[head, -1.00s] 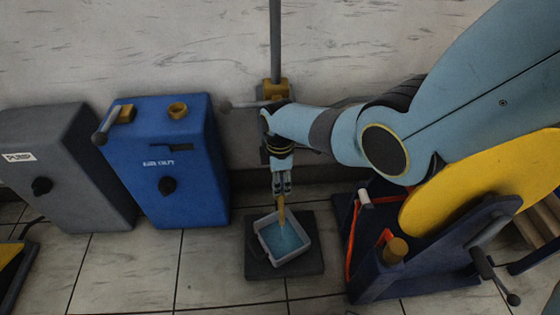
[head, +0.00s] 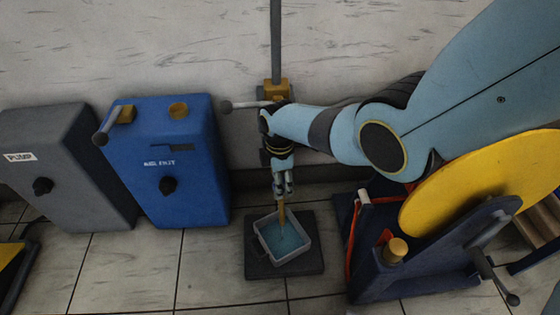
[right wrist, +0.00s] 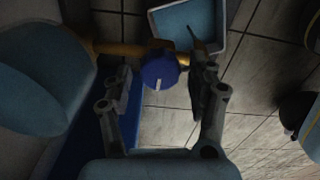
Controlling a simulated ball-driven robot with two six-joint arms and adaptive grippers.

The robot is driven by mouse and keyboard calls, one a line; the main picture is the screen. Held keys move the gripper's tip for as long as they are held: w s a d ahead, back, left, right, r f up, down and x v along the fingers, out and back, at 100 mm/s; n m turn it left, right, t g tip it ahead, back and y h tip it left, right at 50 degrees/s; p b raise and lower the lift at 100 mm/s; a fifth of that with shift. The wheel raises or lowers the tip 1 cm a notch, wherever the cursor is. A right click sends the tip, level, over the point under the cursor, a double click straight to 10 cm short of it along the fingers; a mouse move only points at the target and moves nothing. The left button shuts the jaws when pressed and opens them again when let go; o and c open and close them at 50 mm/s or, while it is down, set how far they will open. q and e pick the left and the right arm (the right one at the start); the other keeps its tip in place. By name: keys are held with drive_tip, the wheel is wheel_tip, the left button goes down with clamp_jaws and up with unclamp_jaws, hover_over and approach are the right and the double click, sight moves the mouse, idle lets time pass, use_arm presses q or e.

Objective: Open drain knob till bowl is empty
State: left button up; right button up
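A blue round drain knob (right wrist: 158,70) with a white mark sits on a brass pipe (right wrist: 130,50) in the right wrist view. My right gripper (right wrist: 163,88) is open, with one finger on each side of the knob; I see gaps between the fingers and the knob. In the head view my right gripper (head: 283,188) points down and hides the knob. Below it, a brass spout (head: 282,214) ends over a square, pale bowl (head: 308,243) with blue liquid inside. The bowl also shows in the right wrist view (right wrist: 226,18). My left gripper is out of view.
The bowl stands on a dark square plate (head: 258,266). A blue box (head: 190,205) and a grey pump box (head: 85,175) stand at left. A dark blue stand with a yellow disc (head: 490,185) is close at right. A ball-ended lever (head: 243,105) is behind my wrist.

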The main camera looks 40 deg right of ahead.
drive_tip(key=shift+r, duration=0.1)
wheel_tip(320, 180, up, 12)
idle(0.8)
idle(0.4)
